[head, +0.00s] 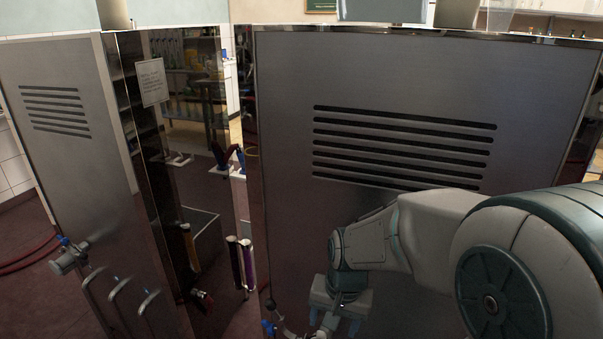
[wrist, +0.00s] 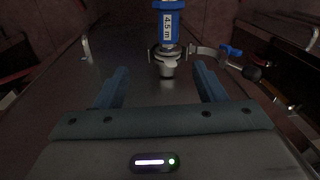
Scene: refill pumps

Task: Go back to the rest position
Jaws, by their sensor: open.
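My gripper shows in the wrist view (wrist: 163,95) with its two blue fingers apart and nothing between their tips. Ahead of the fingers, a blue-topped fitting (wrist: 168,25) with a white label stands in a metal clamp (wrist: 167,55). I cannot tell how far it is from the fingertips. In the head view my gripper (head: 338,318) is low in front of the right metal cabinet, partly cut off by the bottom edge.
The right steel cabinet (head: 400,80) with vent slots stands close behind my arm. A left cabinet (head: 60,70) carries a tap (head: 70,257) and metal handles (head: 130,295). A narrow gap lies between them.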

